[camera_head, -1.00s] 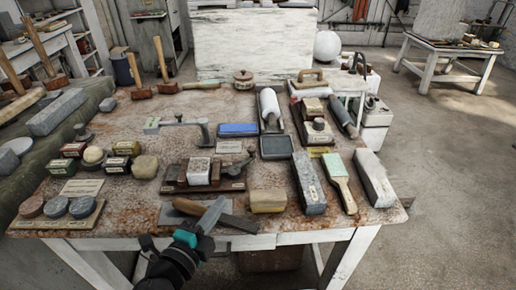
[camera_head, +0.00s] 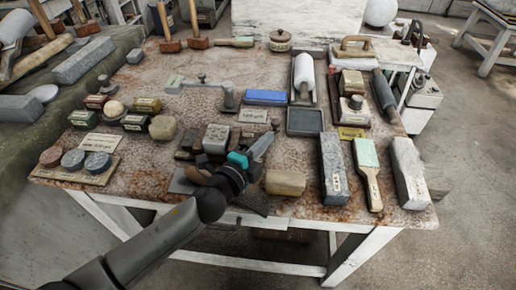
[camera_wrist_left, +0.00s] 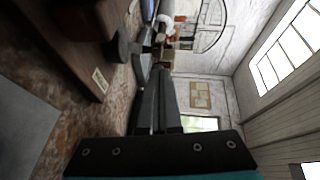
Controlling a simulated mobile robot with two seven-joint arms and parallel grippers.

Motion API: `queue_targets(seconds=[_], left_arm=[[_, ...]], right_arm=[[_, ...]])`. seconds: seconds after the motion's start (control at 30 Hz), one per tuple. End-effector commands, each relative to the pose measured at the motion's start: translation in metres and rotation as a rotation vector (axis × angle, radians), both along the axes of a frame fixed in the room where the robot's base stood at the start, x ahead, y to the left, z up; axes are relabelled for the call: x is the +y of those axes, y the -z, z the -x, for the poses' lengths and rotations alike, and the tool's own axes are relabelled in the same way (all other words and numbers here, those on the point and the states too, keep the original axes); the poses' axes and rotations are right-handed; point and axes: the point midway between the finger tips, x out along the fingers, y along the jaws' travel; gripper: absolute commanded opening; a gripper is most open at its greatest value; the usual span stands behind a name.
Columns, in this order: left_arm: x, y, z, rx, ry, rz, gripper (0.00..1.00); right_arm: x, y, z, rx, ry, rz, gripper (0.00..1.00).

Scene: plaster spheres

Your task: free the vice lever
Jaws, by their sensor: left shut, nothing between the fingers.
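A dark wooden holder (camera_head: 187,143) with a pale stone block (camera_head: 216,138) clamped on it stands near the front middle of the table; I take it for the vice. My left gripper (camera_head: 264,144) is shut and empty at its right end, partly covering it. In the left wrist view the shut fingers (camera_wrist_left: 157,103) point past the labelled dark wooden base (camera_wrist_left: 80,35). A dark round knob (camera_wrist_left: 122,46) sticks out close to the fingers, apparently the lever's end; I cannot tell whether they touch. My right gripper is not in view.
A tan block (camera_head: 286,183) lies just right of my wrist. A grey stone bar (camera_head: 333,170), a brush (camera_head: 368,172) and a blue stone (camera_head: 266,97) are nearby. Stone discs (camera_head: 72,160) sit on a board at left. A metal bar with a knob (camera_head: 203,85) stands behind.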

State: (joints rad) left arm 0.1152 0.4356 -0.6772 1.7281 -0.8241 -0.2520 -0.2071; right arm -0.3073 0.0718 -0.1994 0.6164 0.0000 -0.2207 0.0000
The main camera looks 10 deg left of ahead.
Motion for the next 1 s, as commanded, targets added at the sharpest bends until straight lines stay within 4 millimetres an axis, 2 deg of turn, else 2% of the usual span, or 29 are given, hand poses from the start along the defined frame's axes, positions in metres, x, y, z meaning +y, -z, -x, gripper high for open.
queue_targets(seconds=[0.1, 0.3, 0.77, 1.0], left_arm=[[-0.007, 0.001, -0.015, -0.002, 0.001, 0.000, 0.00], [-0.015, 0.004, -0.030, 0.000, 0.001, -0.001, 0.00], [-0.017, 0.004, -0.034, 0.000, 0.001, 0.000, 0.00], [-0.015, 0.004, -0.046, 0.000, -0.040, 0.006, 0.00]], right_arm=[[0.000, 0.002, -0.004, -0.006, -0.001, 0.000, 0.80], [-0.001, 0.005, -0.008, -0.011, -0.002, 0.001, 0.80], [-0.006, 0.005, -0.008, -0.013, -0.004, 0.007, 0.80], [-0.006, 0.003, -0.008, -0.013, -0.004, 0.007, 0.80]])
